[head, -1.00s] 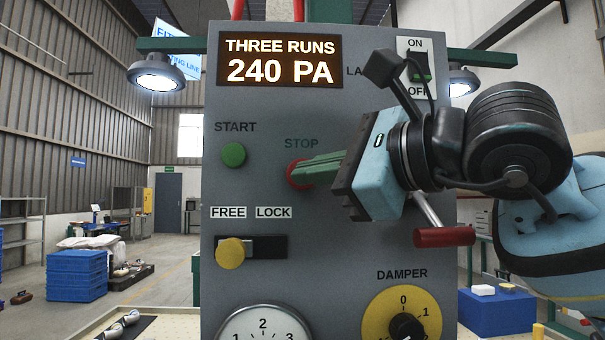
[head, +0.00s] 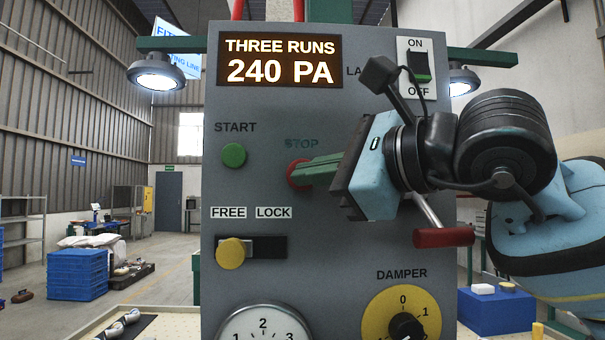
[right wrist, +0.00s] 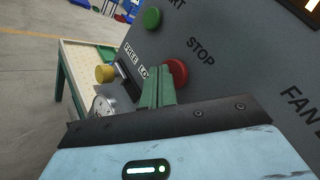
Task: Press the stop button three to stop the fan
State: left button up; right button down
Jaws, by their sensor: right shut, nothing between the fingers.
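The red stop button (head: 292,167) sits under the word STOP on the grey panel, right of the green start button (head: 233,155). It also shows in the right wrist view (right wrist: 177,71). My right gripper (head: 302,174) is shut and empty, with its green fingers reaching left to the button. The fingertips overlap the button in the head view, hiding part of it. In the right wrist view the fingers (right wrist: 158,80) end at the button's lower left edge. I cannot tell whether the button is pushed in. My left gripper is not in view.
The display (head: 280,60) reads THREE RUNS, 240 PA. A yellow FREE/LOCK knob (head: 231,253) is at the FREE end. A red-handled lever (head: 443,237) sticks out below my gripper. A damper dial (head: 403,318), a gauge (head: 262,325) and an ON/OFF switch (head: 419,66) surround it.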

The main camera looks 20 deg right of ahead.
jog(key=shift+w+d, duration=0.1)
jog(key=shift+w, duration=0.3)
dwell(0.6)
jog(key=shift+s+a, duration=0.25)
jog(key=shift+s, duration=0.6)
jog(key=shift+s+a, duration=0.25)
jog(key=shift+s, duration=0.55)
jog(key=shift+s+a, duration=0.2)
jog(key=shift+s, duration=0.65)
jog(key=shift+s+a, duration=0.25)
jog(key=shift+s, duration=0.55)
